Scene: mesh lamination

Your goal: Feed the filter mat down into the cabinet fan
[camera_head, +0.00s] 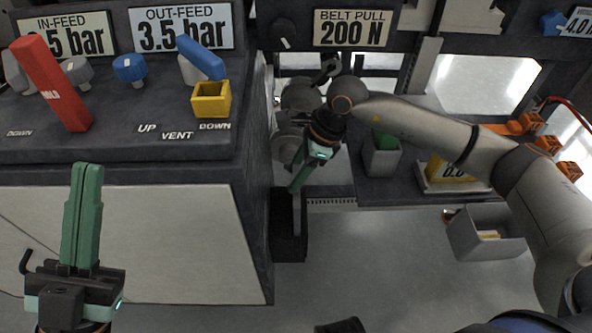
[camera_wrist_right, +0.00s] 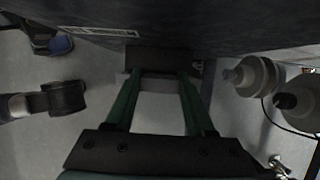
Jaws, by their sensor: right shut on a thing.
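My right gripper (camera_head: 298,186) points down beside the right side wall of the grey machine cabinet. It is shut on a pale grey piece, which I take to be the filter mat (camera_head: 298,212). The mat shows as a narrow strip below the fingers, at a black box on the cabinet's side, which I take to be the cabinet fan (camera_head: 289,247). In the right wrist view the green fingers reach to the dark box (camera_wrist_right: 160,57); how deep the mat sits is hidden. My left gripper (camera_head: 88,170) is empty, its green fingers together, in front of the cabinet.
Right of the fan are a dark bench (camera_head: 385,185) and a grey bin (camera_head: 487,232) on the floor. The floor below is clear.

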